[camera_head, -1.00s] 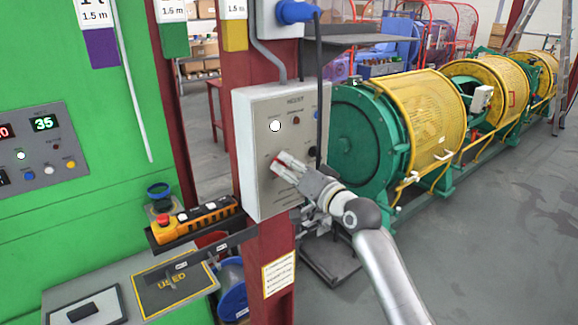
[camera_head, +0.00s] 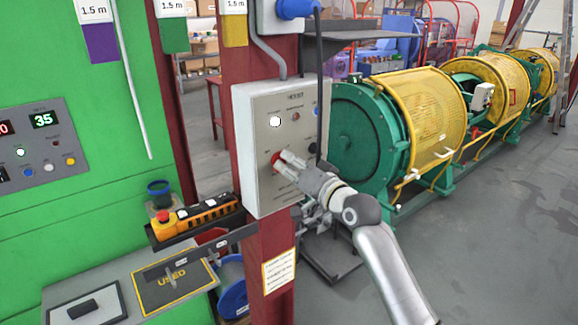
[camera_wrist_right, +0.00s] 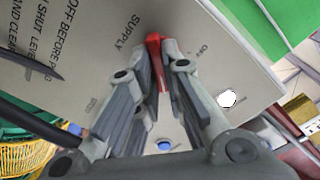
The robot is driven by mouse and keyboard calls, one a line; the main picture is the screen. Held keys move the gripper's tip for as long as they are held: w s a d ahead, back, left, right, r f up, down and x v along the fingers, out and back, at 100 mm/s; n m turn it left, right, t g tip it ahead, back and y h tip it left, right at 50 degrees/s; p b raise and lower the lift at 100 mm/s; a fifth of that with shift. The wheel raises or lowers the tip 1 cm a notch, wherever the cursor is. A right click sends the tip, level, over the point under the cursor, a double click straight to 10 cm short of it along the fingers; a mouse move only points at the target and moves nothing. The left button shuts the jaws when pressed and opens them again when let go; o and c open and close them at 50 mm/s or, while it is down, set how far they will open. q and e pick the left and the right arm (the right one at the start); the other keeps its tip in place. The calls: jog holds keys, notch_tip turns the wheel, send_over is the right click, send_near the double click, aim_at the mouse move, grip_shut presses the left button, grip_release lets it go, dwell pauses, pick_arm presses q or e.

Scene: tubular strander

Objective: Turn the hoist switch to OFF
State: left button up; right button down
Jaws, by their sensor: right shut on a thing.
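The hoist control box (camera_head: 262,190) is a light grey panel on a dark red post. Its red switch handle (camera_head: 276,157) is low on the front face. My right gripper (camera_head: 282,160) is at the panel, its fingers shut around the red handle. In the right wrist view the red handle (camera_wrist_right: 154,44) stands between the fingertips (camera_wrist_right: 158,55), near the word SUPPLY and a partly visible ON/OFF mark. The fingers hide part of the switch and its markings, so I cannot tell its exact position. My left gripper is not in view.
A lit white lamp (camera_head: 275,121) and a small red lamp (camera_head: 296,116) sit above the switch. A black cable (camera_head: 318,90) hangs at the box's right edge. A yellow-orange pendant (camera_head: 205,212) lies on a shelf at lower left. Green and yellow strander cages stand behind.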

jog(key=n+b, duration=0.2)
jog(key=n, duration=0.2)
jog(key=shift+f, duration=0.15)
jog(key=n+b, duration=0.1)
jog(key=n, duration=0.3)
jog(key=shift+s+a+n, duration=0.1)
jog(key=shift+n, duration=0.2)
jog(key=shift+s+a+n, duration=0.1)
jog(key=shift+a+n, duration=0.05)
jog(key=shift+n, duration=4.05)
jog(key=c, duration=1.6)
grip_release()
jog(key=shift+o, duration=0.3)
jog(key=v, duration=1.2)
